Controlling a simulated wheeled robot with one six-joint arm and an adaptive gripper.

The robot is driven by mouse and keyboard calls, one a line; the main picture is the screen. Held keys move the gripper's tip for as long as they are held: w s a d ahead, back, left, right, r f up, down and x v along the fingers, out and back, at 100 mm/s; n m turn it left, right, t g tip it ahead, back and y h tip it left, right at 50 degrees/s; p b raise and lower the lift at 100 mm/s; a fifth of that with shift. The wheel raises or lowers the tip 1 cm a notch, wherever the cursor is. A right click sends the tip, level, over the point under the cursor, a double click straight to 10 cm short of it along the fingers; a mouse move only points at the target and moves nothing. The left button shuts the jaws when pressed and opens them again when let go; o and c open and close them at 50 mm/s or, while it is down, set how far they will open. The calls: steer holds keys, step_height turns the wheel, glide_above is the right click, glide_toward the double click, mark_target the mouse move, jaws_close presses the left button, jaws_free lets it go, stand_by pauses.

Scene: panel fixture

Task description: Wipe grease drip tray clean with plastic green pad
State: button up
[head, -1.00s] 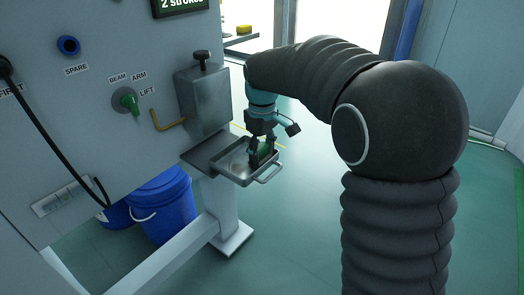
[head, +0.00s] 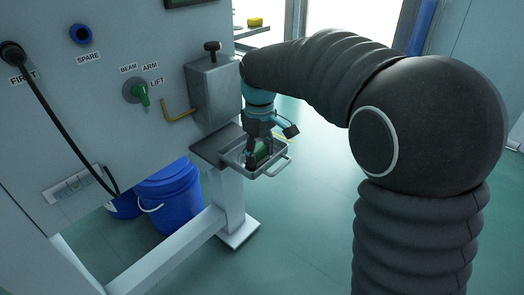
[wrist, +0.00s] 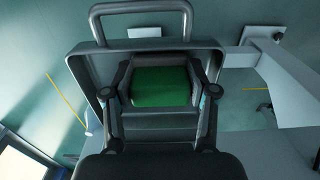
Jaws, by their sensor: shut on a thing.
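The grease drip tray (head: 272,170) is a shallow grey metal tray with a wire handle, on a shelf at the panel's side. In the wrist view its rim (wrist: 84,62) and handle (wrist: 140,8) show at the top. The green pad (wrist: 160,88) is between the fingers of my gripper (wrist: 161,90), which is shut on it. In the head view my gripper (head: 256,155) points down into the tray, with the pad (head: 263,151) partly hidden by the fingers. I cannot tell whether the pad touches the tray floor. No grease is clearly visible.
The panel has a green switch (head: 139,92) and a hanging black cable (head: 62,130). Blue buckets (head: 172,200) sit below. Floor to the right is clear.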

steer(key=shift+s+a+r, duration=0.1)
steer(key=shift+s+a, duration=0.55)
steer(key=shift+s, duration=0.2)
steer(key=shift+w+d+r+p, duration=0.2)
steer(key=shift+w+d+p, duration=0.35)
steer(key=shift+w, duration=0.2)
steer(key=shift+w+d+f+p, duration=0.15)
steer(key=shift+w+d+p, duration=0.25)
steer(key=shift+w+d, duration=0.55)
steer(key=shift+w+d+f+p, duration=0.15)
steer(key=shift+w+d+p, duration=0.4)
steer(key=shift+w, duration=0.6)
steer(key=shift+d, duration=0.15)
steer(key=shift+w+d+r, duration=0.1)
steer(key=shift+d+r, duration=0.05)
steer(key=shift+r, duration=0.6)
steer(key=shift+w+d+r, duration=0.1)
steer(key=shift+r, duration=0.65)
steer(key=shift+s+a+r, duration=0.1)
steer(key=shift+a+r, duration=0.05)
steer(key=shift+r, duration=0.5)
steer(key=shift+s+a+r, duration=0.1)
steer(key=shift+r, duration=1.75)
